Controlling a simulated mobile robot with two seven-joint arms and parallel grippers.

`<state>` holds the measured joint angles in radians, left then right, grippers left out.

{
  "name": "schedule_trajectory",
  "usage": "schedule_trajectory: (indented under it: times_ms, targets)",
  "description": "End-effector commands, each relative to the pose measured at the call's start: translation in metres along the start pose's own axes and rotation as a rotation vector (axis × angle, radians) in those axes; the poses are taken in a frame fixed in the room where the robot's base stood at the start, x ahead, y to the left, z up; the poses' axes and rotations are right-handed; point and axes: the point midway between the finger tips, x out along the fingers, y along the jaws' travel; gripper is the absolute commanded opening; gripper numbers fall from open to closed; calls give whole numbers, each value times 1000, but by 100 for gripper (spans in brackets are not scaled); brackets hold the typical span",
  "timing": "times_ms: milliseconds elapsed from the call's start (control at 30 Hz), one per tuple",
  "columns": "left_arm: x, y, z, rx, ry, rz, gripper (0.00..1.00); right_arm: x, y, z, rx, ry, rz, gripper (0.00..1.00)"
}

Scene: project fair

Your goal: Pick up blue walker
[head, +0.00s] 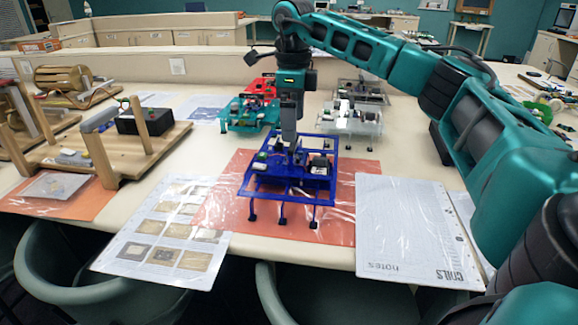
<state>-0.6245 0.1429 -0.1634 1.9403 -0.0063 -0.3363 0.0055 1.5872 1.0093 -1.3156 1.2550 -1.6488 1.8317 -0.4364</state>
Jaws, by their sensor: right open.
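The blue walker (292,185) stands upright on its thin legs on an orange sheet (338,226) near the table's front edge. It has a blue frame with dark and white parts on top. My right gripper (289,140) points straight down at the top middle of the blue walker, its fingertips at or just above the parts there. It is open. Whether the fingers touch the walker or stand around part of it cannot be told. My left gripper is out of view.
Teal (248,116), red (262,88) and white (351,118) walkers stand close behind. A poster (165,228) lies left, a notes sheet (412,225) right. Wooden devices (120,158) stand at the left. Chairs (85,268) are at the front edge.

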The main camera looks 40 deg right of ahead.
Motion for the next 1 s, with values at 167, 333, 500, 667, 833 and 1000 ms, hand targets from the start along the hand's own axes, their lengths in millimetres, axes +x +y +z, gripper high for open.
schedule_trajectory:
  times_ms: [167,333,500,667,833,1000]
  targets:
    - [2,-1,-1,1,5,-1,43,14,0,0,-1,-1,0,100]
    - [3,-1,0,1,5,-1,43,36,-2,1,-1,0,1,100]
    - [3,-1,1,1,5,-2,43,59,-2,1,-1,-1,0,100]
    - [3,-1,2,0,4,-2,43,66,-2,1,-1,-3,0,100]
    - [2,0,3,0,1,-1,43,66,-2,1,-1,-3,0,99]
    - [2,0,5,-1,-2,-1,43,65,-2,1,-1,-3,0,83]
